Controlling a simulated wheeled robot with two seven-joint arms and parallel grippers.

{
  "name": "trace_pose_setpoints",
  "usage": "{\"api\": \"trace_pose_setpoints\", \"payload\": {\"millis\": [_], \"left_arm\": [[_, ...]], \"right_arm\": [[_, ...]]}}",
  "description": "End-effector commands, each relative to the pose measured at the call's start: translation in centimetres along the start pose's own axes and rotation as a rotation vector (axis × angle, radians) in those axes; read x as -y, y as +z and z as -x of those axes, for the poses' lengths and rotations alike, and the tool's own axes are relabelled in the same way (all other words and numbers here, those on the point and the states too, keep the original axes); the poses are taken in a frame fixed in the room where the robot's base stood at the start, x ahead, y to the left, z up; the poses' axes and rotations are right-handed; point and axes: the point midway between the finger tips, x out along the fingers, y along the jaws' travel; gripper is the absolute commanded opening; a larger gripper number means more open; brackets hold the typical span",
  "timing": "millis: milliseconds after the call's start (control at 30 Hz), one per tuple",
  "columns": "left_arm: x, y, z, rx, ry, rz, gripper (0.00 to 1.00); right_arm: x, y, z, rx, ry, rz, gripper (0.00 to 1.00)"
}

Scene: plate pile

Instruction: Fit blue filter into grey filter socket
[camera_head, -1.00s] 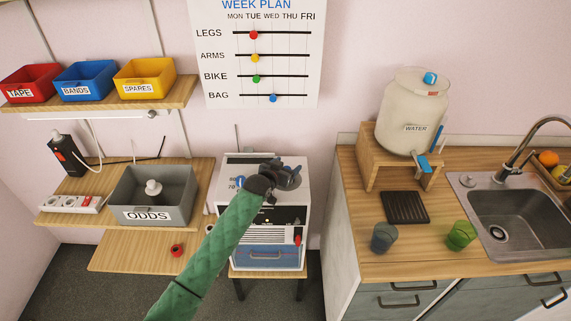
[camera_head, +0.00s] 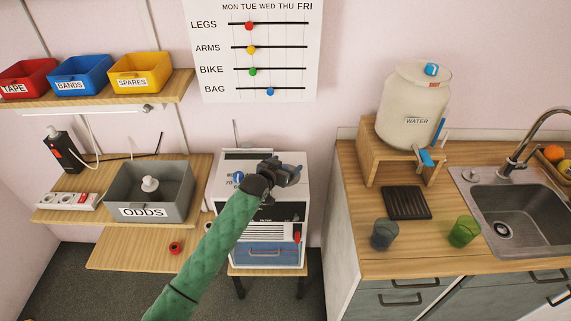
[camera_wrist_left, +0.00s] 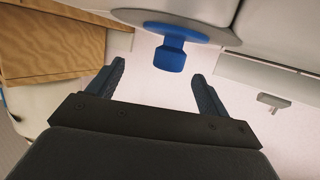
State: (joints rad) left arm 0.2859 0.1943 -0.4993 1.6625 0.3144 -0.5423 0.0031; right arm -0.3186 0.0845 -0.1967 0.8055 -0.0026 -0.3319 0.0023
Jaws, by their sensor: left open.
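A white boxy machine (camera_head: 225,215) stands on a small wooden stand in the head view. A small blue part (camera_head: 238,178) shows on its top at the left, beside my wrist. My left gripper (camera_head: 292,172) is over the right of the machine's top, open and empty. In the left wrist view, my open fingers (camera_wrist_left: 158,72) face a blue knob with a wide flange (camera_wrist_left: 172,50), just past the fingertips and apart from them. It looks like the blue filter. I cannot make out the grey filter socket; my gripper hides part of the machine top. My right gripper is not in view.
A grey ODDS bin (camera_head: 150,198) stands on the wooden shelf at left. A counter at right holds the water jar (camera_head: 412,105), a black rack (camera_head: 406,203), a dark cup (camera_head: 384,235), a green cup (camera_head: 464,231) and the sink (camera_head: 515,215).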

Motion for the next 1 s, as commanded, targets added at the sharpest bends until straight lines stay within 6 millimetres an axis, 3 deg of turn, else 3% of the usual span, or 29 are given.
{"api": "trace_pose_setpoints", "payload": {"millis": [33, 400, 1000], "left_arm": [[0.1, 1.4, 0.7, 0.014, -0.001, 0.000, 0.79], [0.7, -0.3, 5.9, 0.002, -0.004, 0.001, 0.79], [0.7, -0.8, 6.7, -0.001, -0.004, 0.002, 0.79]], "right_arm": [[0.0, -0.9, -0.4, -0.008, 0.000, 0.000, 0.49], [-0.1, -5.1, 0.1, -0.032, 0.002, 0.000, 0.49], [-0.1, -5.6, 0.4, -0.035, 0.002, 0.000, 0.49]]}}
